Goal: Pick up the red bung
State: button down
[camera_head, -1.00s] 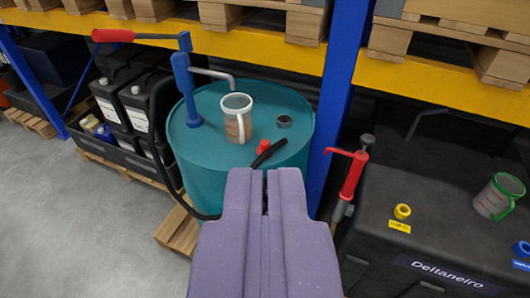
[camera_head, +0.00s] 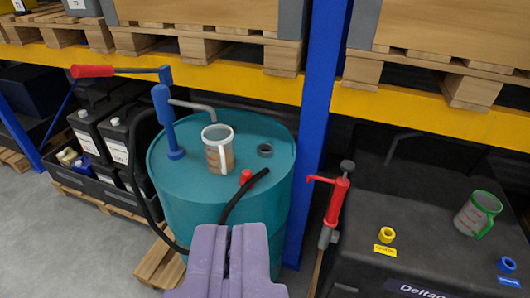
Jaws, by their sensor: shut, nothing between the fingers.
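The red bung (camera_head: 246,176) is a small red piece on the top of the teal drum (camera_head: 178,205), near its front right. A black hose end (camera_head: 246,192) lies right beside it; I cannot tell whether they touch. My gripper (camera_head: 230,232) is purple, at the bottom middle of the view. Its fingers are together with nothing between them. The fingertips appear below and in front of the bung, apart from it.
A measuring jug (camera_head: 218,158), a blue hand pump (camera_head: 167,122) and a dark ring (camera_head: 265,150) are on the drum. A blue upright (camera_head: 317,130) stands right of it. A red pump (camera_head: 337,200) and a black tank (camera_head: 440,250) are further right.

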aim_at(247, 174)
jog(key=i+j+z, duration=0.1)
jog(key=i+j, duration=0.25)
jog(key=i, duration=0.3)
jog(key=i+j+z, duration=0.1)
jog(key=i+j, duration=0.3)
jog(key=i, duration=0.2)
jog(key=i+j, duration=0.45)
jog(key=i, duration=0.15)
jog(key=i+z, duration=0.05)
